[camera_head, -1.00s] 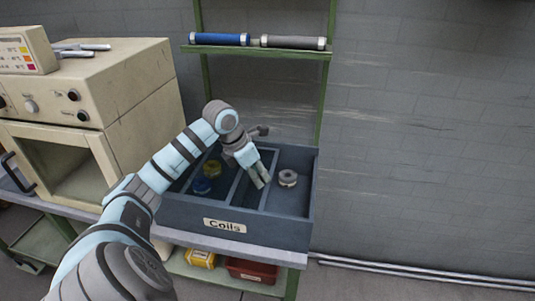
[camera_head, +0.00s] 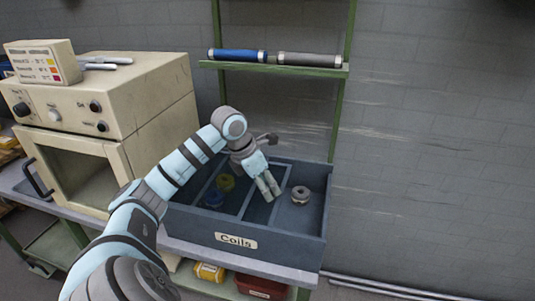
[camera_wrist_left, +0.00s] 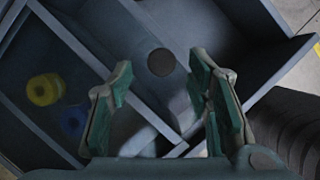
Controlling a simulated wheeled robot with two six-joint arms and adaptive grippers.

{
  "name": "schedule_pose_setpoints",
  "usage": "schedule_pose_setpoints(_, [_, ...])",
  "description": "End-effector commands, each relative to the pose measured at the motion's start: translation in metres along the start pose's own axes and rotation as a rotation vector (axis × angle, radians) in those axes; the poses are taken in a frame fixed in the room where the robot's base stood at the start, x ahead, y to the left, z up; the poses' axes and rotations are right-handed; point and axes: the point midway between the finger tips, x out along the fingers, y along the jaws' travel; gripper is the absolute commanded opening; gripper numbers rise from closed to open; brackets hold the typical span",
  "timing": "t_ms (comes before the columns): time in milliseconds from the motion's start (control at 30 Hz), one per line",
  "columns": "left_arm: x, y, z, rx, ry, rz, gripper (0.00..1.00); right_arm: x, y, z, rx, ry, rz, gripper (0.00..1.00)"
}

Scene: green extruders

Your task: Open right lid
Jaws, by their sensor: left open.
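The grey box labelled "Coils" (camera_head: 190,222) stands on the bench. A grey-brown coil (camera_head: 300,195) sits in its right part. A yellow coil (camera_head: 225,182) and a blue coil (camera_head: 213,198) sit in its left part. I cannot clearly make out a separate right lid. My left gripper (camera_head: 270,188) is over the box, fingers down, left of the grey-brown coil. In the left wrist view the gripper (camera_wrist_left: 163,105) is open and empty between its fingers, with a dark round thing (camera_wrist_left: 162,62) beyond them. My right gripper is not in view.
A beige oven (camera_head: 130,100) with an open front stands left of the box. A green shelf (camera_head: 275,69) behind carries a blue roll (camera_head: 237,55) and a grey roll (camera_head: 310,60). A yellow bin (camera_head: 209,272) and a red bin (camera_head: 262,286) sit below the bench.

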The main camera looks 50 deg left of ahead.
Motion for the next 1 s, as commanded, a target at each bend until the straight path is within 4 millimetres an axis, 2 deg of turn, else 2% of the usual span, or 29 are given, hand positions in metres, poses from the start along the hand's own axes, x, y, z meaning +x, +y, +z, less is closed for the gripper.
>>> schedule_pose_setpoints(200, [-0.062,0.001,0.001,0.001,-0.001,0.005,0.45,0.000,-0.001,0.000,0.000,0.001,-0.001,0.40])
schedule_pose_setpoints(367, [-0.089,0.001,0.001,0.001,0.000,0.002,0.45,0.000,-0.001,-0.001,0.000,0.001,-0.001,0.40])
schedule_pose_setpoints(500, [-0.094,0.000,0.001,0.001,0.000,-0.001,0.45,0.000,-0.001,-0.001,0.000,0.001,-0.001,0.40])
schedule_pose_setpoints(1000, [-0.093,0.000,0.001,0.000,0.000,-0.001,0.45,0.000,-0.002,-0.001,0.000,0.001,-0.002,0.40])
